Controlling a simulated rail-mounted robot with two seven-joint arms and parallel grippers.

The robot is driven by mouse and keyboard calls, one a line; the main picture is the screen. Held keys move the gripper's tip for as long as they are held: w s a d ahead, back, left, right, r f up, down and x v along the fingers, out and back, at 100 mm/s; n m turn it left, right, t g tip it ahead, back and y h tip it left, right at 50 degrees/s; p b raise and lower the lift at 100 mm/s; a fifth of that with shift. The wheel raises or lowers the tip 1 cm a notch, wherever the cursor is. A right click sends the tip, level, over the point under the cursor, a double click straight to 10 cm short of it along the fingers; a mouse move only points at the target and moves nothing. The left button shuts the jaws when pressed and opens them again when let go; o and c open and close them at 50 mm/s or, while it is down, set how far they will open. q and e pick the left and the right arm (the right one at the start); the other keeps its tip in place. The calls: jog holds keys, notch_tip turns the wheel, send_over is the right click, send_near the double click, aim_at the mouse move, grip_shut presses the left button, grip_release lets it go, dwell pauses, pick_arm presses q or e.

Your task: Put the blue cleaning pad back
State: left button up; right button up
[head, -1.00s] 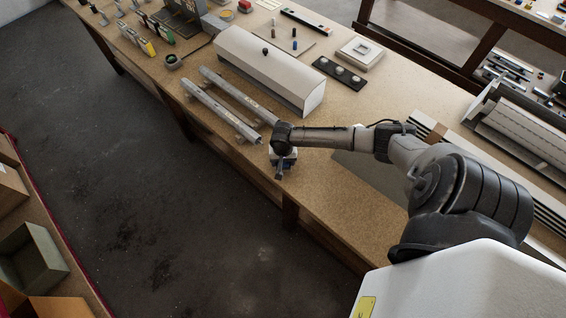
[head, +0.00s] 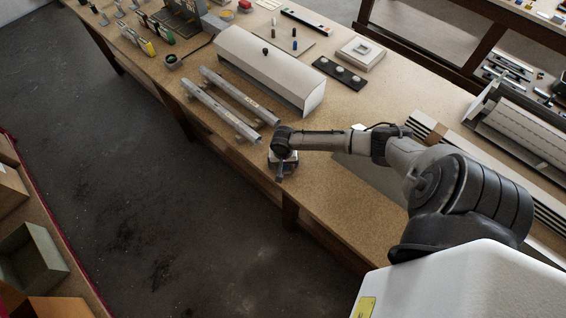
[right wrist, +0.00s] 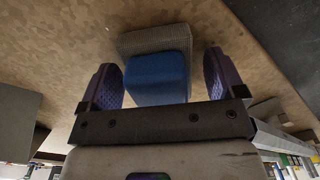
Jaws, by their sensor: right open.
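The blue cleaning pad (right wrist: 157,80) is a rounded blue block, seen in the right wrist view between the two purple-faced fingers of my right gripper (right wrist: 160,64). A grey, finely ribbed layer (right wrist: 155,42) lies at its far end; I cannot tell whether it is part of the pad. The gripper is open, with a gap showing on each side of the pad. In the head view my right gripper (head: 283,169) is low at the workbench's front edge and largely hides the pad. My left gripper is not in view.
Two metal profiles (head: 221,111) lie on the workbench (head: 330,207) just left of the gripper. A long pale box (head: 268,70) stands behind them, with a black strip (head: 339,73) to its right. The front bench surface right of the gripper is clear.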

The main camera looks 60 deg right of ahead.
notch_tip(320, 180, up, 11)
jog(key=shift+a+r+p, duration=0.1)
jog(key=shift+r+p, duration=0.1)
jog(key=shift+p, duration=0.35)
jog(key=shift+s+a+r, duration=0.1)
jog(key=shift+s+a, duration=0.1)
jog(key=shift+a, duration=0.15)
jog(key=s+a+f+n+t+y, duration=0.1)
jog(key=s+a+n, duration=0.3)
jog(key=a, duration=0.4)
jog(key=s+a+f+n, duration=0.1)
jog(key=s+a+n, duration=0.3)
jog(key=a, duration=0.4)
jog(key=s+a+r+n+t, duration=0.2)
jog(key=s+a+r+n, duration=0.3)
jog(key=s, duration=0.4)
jog(key=shift+a+r+n+t+h, duration=0.3)
jog(key=shift+a+r+n, duration=0.1)
jog(key=shift+a+r, duration=0.4)
